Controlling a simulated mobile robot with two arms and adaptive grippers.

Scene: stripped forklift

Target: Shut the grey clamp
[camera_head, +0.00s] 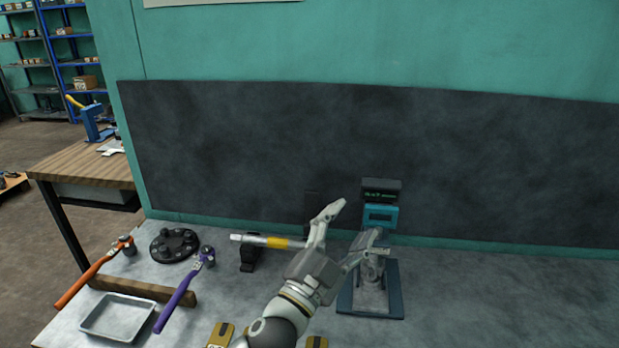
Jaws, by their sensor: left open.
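What looks like the grey clamp (372,272) stands on a dark blue base plate (394,297) at the right of the bench. My left gripper (360,222) reaches in from the bottom, open, with its fingers spread. One finger points up and the other points right, across the top of the clamp. That finger and the palm hide part of the clamp. I cannot tell whether they touch it or whether its jaw is open. My right gripper is not in view.
A display unit (380,216) stands behind the clamp. A yellow-banded tool (272,241) lies left of my gripper on a black holder (249,262). Orange (90,278) and purple (182,290) wrenches, a black round holder (174,245) and a metal tray (118,317) are left. The bench's right side is clear.

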